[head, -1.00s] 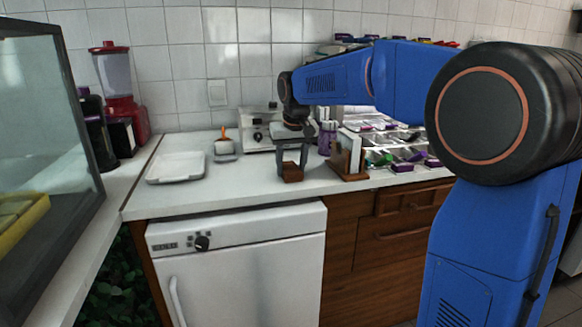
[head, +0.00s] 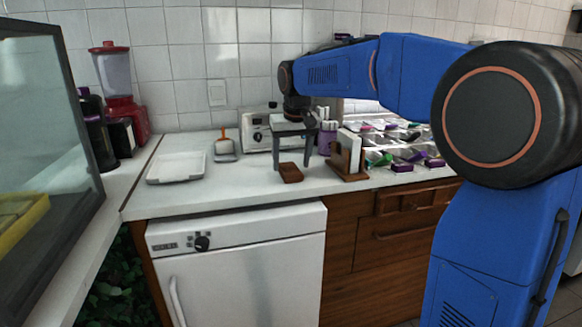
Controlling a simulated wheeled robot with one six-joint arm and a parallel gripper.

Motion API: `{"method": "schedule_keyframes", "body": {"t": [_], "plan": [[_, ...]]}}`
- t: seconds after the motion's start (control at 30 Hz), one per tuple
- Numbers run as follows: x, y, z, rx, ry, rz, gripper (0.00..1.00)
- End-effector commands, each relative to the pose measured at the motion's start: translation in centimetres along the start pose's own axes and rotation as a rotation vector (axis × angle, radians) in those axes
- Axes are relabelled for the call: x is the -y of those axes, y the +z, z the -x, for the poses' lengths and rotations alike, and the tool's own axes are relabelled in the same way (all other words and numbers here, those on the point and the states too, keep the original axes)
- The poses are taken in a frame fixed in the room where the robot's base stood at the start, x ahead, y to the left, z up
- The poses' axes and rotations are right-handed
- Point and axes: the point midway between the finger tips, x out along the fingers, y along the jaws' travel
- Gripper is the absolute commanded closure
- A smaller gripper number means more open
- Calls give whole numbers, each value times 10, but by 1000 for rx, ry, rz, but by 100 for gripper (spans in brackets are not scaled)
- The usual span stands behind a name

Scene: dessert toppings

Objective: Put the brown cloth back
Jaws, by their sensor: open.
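The brown cloth (head: 290,173) looks like a small folded brown block. It lies on the white counter, left of the wooden holder (head: 347,160). My gripper (head: 289,160) is open above and just behind the cloth in the picture, with a fingertip on each side of it. The fingers look empty and apart from the cloth.
A white tray (head: 177,168) lies at the left of the counter (head: 225,185). A small dish with an orange-handled tool (head: 224,148) and a white appliance (head: 256,132) stand at the back. A purple container (head: 326,139) and topping trays (head: 400,145) are at the right.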

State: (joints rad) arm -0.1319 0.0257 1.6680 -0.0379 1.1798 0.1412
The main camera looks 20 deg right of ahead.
Motion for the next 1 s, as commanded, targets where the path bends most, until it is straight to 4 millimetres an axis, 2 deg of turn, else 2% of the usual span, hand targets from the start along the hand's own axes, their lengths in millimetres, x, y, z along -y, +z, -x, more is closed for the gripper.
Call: {"method": "schedule_keyframes", "body": {"t": [0.1,0.3,0.5,0.83,0.93,1.0], "plan": [[0,-1,26,-5,-1,0,35],[0,-1,62,-3,-1,0,35],[0,0,86,-3,0,0,35],[-1,2,95,-2,0,0,35],[-4,13,96,-6,-1,-1,35],[-9,30,97,-13,-1,-1,35]]}}
